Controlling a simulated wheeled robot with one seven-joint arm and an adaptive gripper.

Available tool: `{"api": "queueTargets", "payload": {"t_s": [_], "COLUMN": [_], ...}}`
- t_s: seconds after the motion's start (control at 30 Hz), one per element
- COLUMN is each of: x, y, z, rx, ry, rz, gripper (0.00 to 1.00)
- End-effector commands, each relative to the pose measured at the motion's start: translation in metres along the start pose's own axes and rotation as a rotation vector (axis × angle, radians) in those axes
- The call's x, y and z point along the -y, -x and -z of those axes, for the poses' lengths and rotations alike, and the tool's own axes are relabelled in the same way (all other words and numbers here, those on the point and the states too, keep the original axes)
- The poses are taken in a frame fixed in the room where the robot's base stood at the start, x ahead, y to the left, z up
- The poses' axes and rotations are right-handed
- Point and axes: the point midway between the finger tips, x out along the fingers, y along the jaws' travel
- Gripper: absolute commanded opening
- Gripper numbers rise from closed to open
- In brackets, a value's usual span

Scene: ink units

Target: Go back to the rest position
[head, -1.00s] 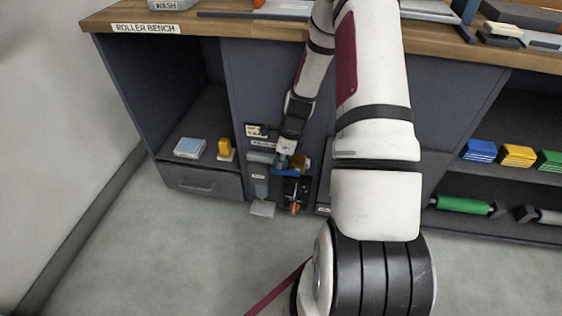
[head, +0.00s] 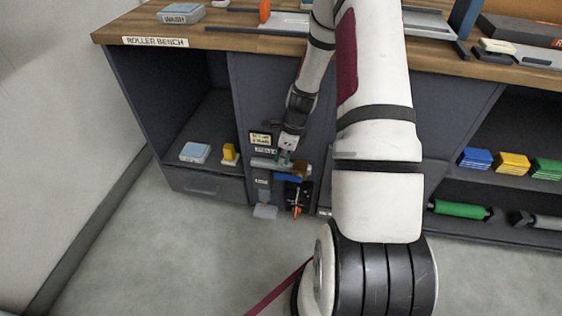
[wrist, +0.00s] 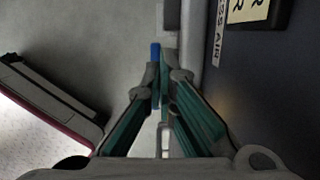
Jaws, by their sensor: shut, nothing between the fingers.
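My gripper (head: 285,158) hangs in front of the dark cabinet of the roller bench (head: 160,60), fingers pointing down. In the wrist view my gripper (wrist: 160,75) has its green-padded fingers closed together with nothing between them. A small blue part (head: 287,178) sits just below the fingertips in the head view. A bit of blue also shows beyond the fingertips in the wrist view (wrist: 155,52). I cannot tell whether the fingers touch it. My arm crosses the middle of the head view and hides part of the bench front.
A grey horizontal bar (head: 266,164) and a small orange-tipped part (head: 297,211) are on the cabinet front by my gripper. A green roller (head: 461,208) lies at right. The left floor is clear.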

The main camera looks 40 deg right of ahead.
Motion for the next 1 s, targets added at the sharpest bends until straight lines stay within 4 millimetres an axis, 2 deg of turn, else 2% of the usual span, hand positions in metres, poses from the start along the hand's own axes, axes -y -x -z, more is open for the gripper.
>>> {"api": "queueTargets", "payload": {"t_s": [0.03, 0.3, 0.5, 0.83, 0.93, 1.0], "x": [0.001, 0.004, 0.006, 0.006, 0.002, -0.004], "y": [0.013, 0.046, 0.057, 0.061, 0.074, 0.09], "z": [-0.002, -0.005, -0.006, -0.008, -0.017, -0.027], "rx": [0.0, 0.001, 0.001, 0.001, 0.001, -0.001], "ry": [0.001, 0.003, 0.005, 0.017, 0.074, 0.15], "rz": [0.0, -0.003, -0.002, -0.003, -0.004, -0.005], "gripper": [0.0, 0.0, 0.0, 0.0, 0.0, 0.0]}}
